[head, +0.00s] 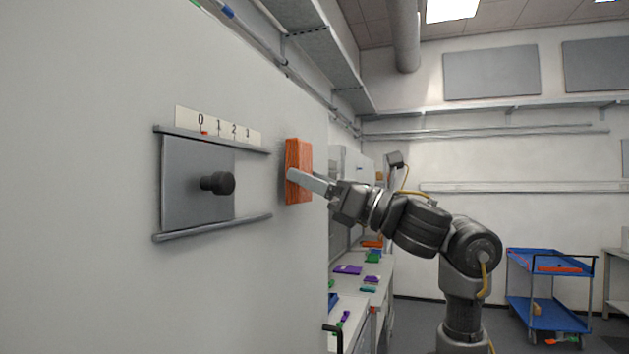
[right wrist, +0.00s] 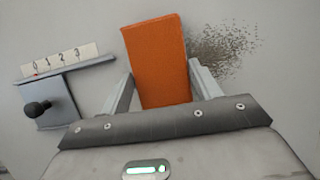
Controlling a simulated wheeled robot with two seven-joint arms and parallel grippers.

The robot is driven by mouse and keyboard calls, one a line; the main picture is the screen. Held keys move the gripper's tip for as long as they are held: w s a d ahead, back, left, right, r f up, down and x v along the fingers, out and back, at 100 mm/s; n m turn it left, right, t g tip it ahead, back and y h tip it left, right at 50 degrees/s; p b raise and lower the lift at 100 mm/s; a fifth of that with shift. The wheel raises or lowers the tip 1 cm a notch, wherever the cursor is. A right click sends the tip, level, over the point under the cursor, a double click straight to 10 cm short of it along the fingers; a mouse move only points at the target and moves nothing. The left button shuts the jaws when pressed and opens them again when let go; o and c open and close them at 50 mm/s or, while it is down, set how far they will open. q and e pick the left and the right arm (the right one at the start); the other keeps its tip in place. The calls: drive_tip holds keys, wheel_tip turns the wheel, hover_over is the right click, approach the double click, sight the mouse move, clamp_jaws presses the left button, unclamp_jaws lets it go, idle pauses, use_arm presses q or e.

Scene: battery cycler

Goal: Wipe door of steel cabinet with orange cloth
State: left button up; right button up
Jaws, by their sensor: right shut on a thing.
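The orange cloth (head: 298,152) is a flat, upright block-like pad, held between the fingers of my right gripper (head: 305,182). It is at the pale grey steel door (head: 90,240), to the right of a sliding plate. I cannot tell for sure whether it touches the surface. In the right wrist view the cloth (right wrist: 157,60) stands between both fingers, and a dark speckled dirt patch (right wrist: 222,50) lies on the door just right of it. The cloth may cover part of the patch. In the head view the patch is not visible. My left gripper is not in view.
The grey sliding plate (head: 185,205) with a black knob (head: 220,183) sticks out between two rails under a 0-to-3 scale (head: 222,128). Beyond the door edge are a bench with small coloured parts (head: 348,270) and a blue cart (head: 548,262).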

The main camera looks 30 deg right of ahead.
drive_tip(key=shift+w+a, duration=0.5)
drive_tip(key=shift+w, duration=0.05)
drive_tip(key=shift+d, duration=0.1)
drive_tip(key=w+d, duration=0.2)
drive_tip(key=shift+w+d+p, duration=0.1)
drive_tip(key=shift+d+p, duration=0.2)
drive_tip(key=shift+d, duration=0.05)
drive_tip(key=w+d+p, duration=0.4)
drive_tip(key=w+d, duration=0.3)
drive_tip(key=d, duration=0.1)
drive_tip(key=shift+w, duration=0.25)
idle(1.2)
